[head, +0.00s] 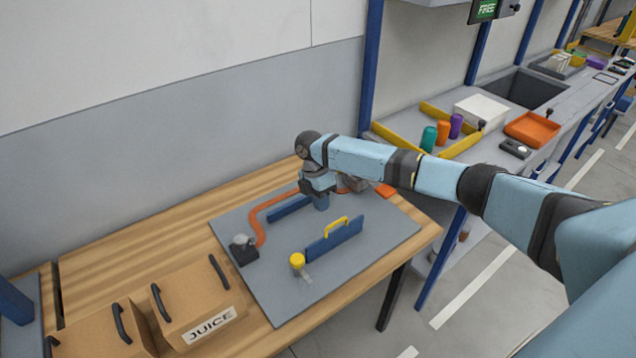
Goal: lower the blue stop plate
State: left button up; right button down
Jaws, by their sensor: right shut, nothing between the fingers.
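A blue plate (335,243) with a yellow handle (336,226) stands upright on a grey board (375,262) on the wooden table. A second, low blue bar (288,208) lies farther back on the board. I cannot tell for sure which of the two is the stop plate. My right gripper (320,203) points down at the back of the board, by the right end of the low blue bar and behind the handled plate. It is shut and empty; its fingertips are small and partly hidden. It is apart from the yellow handle. My left gripper is not in view.
A yellow-topped knob (297,261) stands at the board's front, a dark block with a grey knob (243,248) at its left. An orange strip (256,220) curves along the back. Juice boxes (198,298) with dark handles stand front left. A grey counter (480,150) lies right.

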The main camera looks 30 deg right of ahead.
aim_at(336, 234)
jog(key=s, duration=0.2)
jog(key=s+p, duration=0.1)
jog(key=s, duration=0.1)
jog(key=shift+d+f, duration=0.1)
jog(key=shift+f, duration=0.25)
jog(key=shift+w, duration=0.1)
